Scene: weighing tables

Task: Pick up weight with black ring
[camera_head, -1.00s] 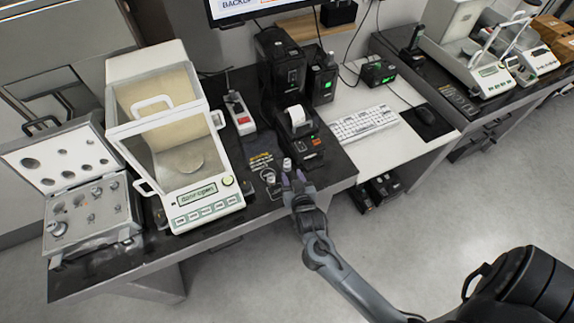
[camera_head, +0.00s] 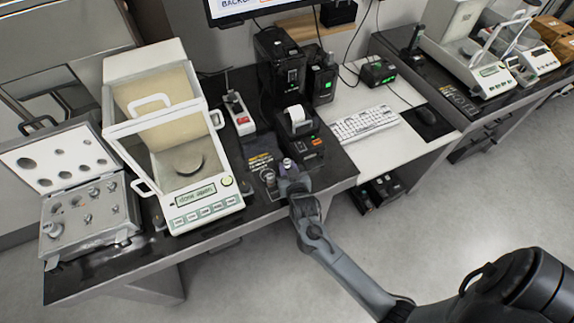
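My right gripper (camera_head: 289,178) is at the front edge of the dark bench, right of the balance. Its fingers are small and overlap the area by two small metal weights, so I cannot tell whether it is open or shut. One weight (camera_head: 287,163) shows just beyond the fingertips. Another weight (camera_head: 269,178) stands just left of them. A black ring is too small to make out on either. My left gripper is not in view.
The glass-walled balance (camera_head: 205,203) stands left of the gripper. An open case (camera_head: 105,232) with several weights is at far left. A label printer (camera_head: 303,140) stands behind the gripper. A keyboard (camera_head: 364,123) lies on the white desk to the right.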

